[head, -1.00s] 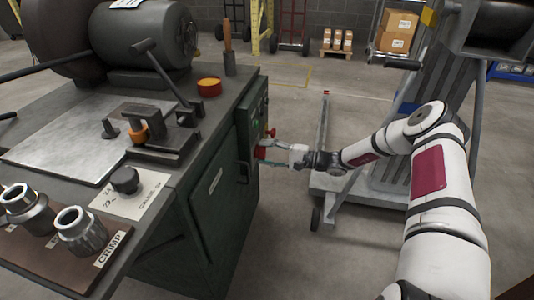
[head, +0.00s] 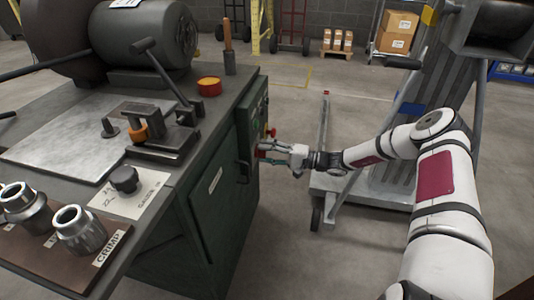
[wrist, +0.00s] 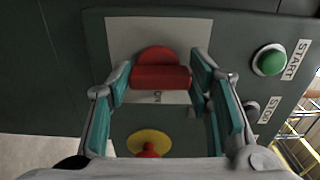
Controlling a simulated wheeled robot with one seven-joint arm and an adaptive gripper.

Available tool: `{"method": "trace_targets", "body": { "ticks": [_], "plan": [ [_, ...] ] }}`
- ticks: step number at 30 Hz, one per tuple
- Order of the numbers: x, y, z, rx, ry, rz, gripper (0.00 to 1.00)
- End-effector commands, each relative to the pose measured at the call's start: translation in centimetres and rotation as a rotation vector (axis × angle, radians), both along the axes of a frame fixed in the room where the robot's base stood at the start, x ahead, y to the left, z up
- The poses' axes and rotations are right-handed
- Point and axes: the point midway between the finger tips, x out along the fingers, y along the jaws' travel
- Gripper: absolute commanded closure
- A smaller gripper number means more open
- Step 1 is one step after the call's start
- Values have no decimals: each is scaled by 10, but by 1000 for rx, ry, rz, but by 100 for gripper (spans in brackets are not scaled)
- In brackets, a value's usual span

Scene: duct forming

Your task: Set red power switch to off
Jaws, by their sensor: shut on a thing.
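The red power switch (wrist: 160,76) is a rounded red knob with a raised bar, on a pale plate (wrist: 118,40) on the dark green machine panel. In the wrist view the bar lies roughly level across the picture. My gripper (wrist: 161,78) has its teal finger pads on either side of the bar, shut on it. Lettering on the plate beside the bar is partly hidden, apparently "ON". In the head view my gripper (head: 268,152) is at the cabinet's right side and largely hides the switch.
A green START button (wrist: 269,60) and a dark STOP button (wrist: 251,109) sit right of the switch. A red button on a yellow disc (wrist: 149,142) is close below my fingers. A cabinet handle (head: 243,172) is nearby. A grey wheeled lift (head: 325,190) stands behind my arm.

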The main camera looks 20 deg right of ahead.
Motion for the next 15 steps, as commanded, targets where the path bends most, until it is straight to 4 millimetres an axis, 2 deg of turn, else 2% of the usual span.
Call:
{"method": "trace_targets", "body": {
  "ticks": [5, 6, 8, 15],
  "plan": [
    [0, -1, -1, -3, 1, 0, 81],
    [0, -1, -1, -3, 1, 0, 49],
    [0, -1, -1, -3, 1, 0, 36],
    [0, 0, -1, -1, 1, 0, 33]
  ]
}}
